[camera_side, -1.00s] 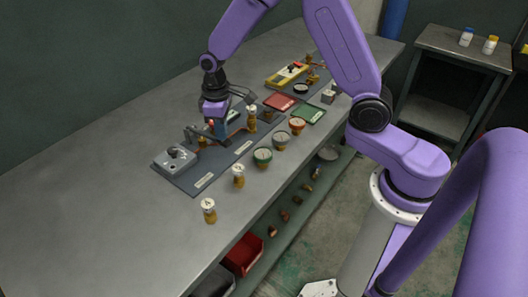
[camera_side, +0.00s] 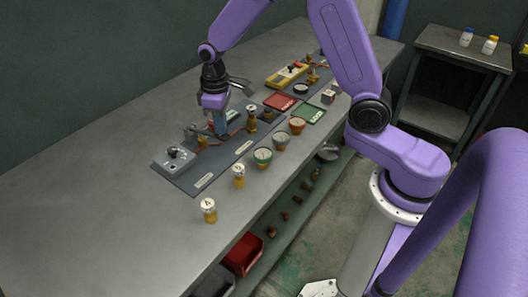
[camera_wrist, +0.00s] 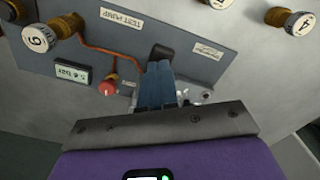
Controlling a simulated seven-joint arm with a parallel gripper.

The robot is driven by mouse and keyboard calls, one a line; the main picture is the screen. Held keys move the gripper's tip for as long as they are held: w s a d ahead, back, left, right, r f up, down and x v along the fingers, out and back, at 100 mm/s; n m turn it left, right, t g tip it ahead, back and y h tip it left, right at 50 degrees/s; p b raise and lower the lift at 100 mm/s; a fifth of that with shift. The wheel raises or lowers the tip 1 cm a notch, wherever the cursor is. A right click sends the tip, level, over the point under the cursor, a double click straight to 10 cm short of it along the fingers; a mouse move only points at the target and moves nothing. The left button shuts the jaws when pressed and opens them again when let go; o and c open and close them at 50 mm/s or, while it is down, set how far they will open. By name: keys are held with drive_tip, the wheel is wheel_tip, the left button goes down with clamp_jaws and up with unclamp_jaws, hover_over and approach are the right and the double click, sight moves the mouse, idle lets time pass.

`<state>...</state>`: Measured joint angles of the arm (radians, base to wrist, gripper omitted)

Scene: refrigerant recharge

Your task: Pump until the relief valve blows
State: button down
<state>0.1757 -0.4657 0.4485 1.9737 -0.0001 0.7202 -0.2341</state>
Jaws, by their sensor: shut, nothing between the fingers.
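The test pump plate (camera_wrist: 200,32), labelled TEST PUMP, lies flat on the bench and also shows in the side view (camera_side: 225,165). In the wrist view a black block-like part (camera_wrist: 163,52) is just beyond my fingertips; I cannot tell whether they touch it. A red knob (camera_wrist: 107,88) sits left of my fingers, and a small green display (camera_wrist: 73,72) is further left, its reading too small to trust. A copper tube (camera_wrist: 95,47) crosses the plate. My gripper (camera_wrist: 160,66) is shut and empty, pointing down over the plate (camera_side: 221,134). I cannot pick out the relief valve for certain.
A yellow unit (camera_side: 287,74) lies behind. The bench's left side is clear.

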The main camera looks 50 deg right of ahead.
drive_tip(key=shift+r, duration=0.65)
drive_tip(key=shift+f, duration=0.15)
drive_tip(key=shift+f, duration=1.45)
drive_tip(key=shift+r, duration=1.6)
drive_tip(key=shift+w+r, duration=0.1)
drive_tip(key=shift+r, duration=2.4)
